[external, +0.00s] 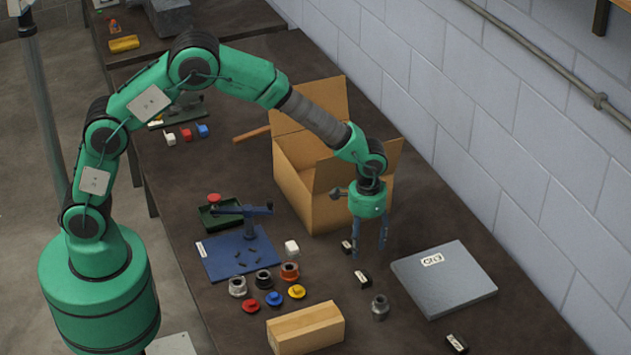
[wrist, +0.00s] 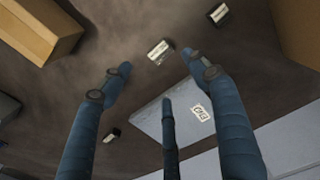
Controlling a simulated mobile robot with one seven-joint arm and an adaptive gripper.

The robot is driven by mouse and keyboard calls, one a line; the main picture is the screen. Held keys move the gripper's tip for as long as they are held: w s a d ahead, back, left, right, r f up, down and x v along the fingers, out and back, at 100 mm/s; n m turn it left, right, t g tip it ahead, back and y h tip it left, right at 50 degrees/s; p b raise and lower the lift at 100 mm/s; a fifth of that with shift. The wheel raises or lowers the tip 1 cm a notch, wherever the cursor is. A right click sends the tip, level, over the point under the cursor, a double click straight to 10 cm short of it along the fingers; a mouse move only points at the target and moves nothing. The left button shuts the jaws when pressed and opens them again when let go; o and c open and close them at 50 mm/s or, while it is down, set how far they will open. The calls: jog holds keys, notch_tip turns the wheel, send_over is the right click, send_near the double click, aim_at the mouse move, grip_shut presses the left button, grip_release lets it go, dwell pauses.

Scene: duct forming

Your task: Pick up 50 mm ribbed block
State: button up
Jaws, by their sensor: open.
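Three small black blocks with white labels lie on the dark table. One (external: 362,278) is just in front of and below my gripper (external: 369,250); one (external: 347,246) is close by the cardboard box; one (external: 456,343) is at the near right. The labels are too small to read, so I cannot tell which is the 50 mm ribbed block. In the wrist view, the first block (wrist: 158,51) shows between and just beyond the fingertips of my gripper (wrist: 155,70). The fingers point down, spread apart and empty, above the table.
A grey plate (external: 445,280) lies right of my gripper. An open cardboard box (external: 300,190) stands behind it. A dark fitting (external: 380,307), a wooden block (external: 306,328), several coloured knobs and collars, and a blue mat (external: 222,262) lie to the front and left. A wall (external: 560,200) borders the right.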

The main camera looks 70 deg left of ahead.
send_over(365, 278)
jog(key=shift+s+f+b, duration=0.2)
jog(key=shift+f+b, duration=0.25)
jog(key=shift+f, duration=3.8)
jog(key=shift+w+f+b, duration=0.15)
jog(key=shift+f+b, duration=0.3)
jog(key=shift+f, duration=2.2)
jog(key=shift+c, duration=0.5)
grip_shut()
jog(key=shift+r, duration=0.1)
notch_tip(365, 278, up, 10)
jog(key=p, duration=0.1)
